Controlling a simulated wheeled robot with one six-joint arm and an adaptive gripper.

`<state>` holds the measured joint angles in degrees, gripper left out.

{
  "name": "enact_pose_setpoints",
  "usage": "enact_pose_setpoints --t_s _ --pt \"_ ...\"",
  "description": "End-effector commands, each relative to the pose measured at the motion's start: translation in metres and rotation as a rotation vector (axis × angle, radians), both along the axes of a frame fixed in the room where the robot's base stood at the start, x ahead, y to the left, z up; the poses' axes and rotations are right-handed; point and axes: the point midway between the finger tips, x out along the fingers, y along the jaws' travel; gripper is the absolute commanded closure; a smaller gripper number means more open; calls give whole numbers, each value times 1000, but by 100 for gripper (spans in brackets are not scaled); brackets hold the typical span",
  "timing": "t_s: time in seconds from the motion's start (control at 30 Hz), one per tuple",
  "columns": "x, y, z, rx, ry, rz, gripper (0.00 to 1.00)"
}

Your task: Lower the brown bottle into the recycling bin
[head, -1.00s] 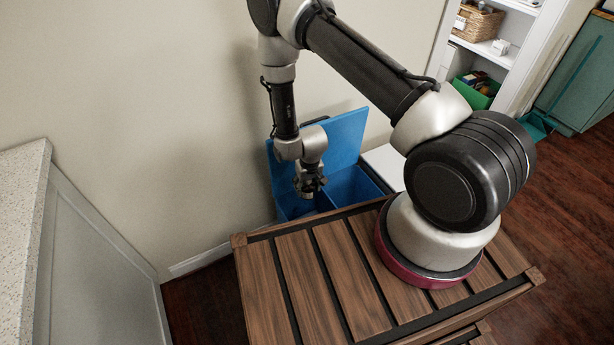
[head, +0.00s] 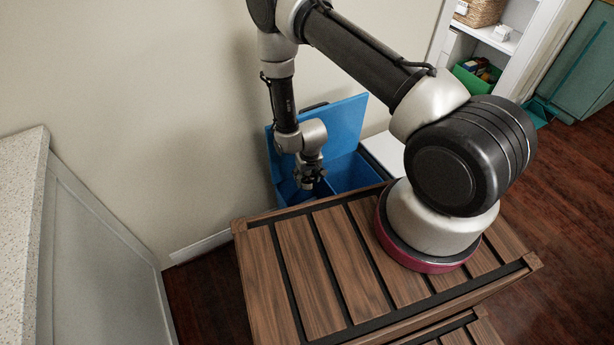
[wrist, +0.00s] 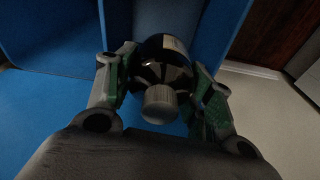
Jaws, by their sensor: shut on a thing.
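The recycling bin (head: 352,173) is blue, with its lid (head: 345,125) raised against the wall and a divider inside. My gripper (head: 308,184) is over the bin's left compartment in the head view. In the wrist view my gripper (wrist: 165,88) is shut on a dark bottle (wrist: 163,72) with a grey cap (wrist: 160,103), a finger on each side of it. The cap end points toward the wrist camera. The bottle looks nearly black in this light, and its lower end is hidden. I cannot tell how deep it sits in the bin.
My arm reaches over a slatted wooden top (head: 330,262) in front of the bin. A pale wall (head: 150,90) is close behind. A speckled counter (head: 20,190) stands at the left, and white shelves (head: 490,45) stand at the back right.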

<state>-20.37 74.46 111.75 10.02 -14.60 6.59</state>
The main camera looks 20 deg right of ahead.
Motion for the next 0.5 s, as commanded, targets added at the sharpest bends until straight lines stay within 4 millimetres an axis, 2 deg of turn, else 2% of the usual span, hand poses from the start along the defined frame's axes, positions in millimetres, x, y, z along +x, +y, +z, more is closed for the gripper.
enact_pose_setpoints --t_s 0.5 --pt "-1 0 -25 0 1 0 74"
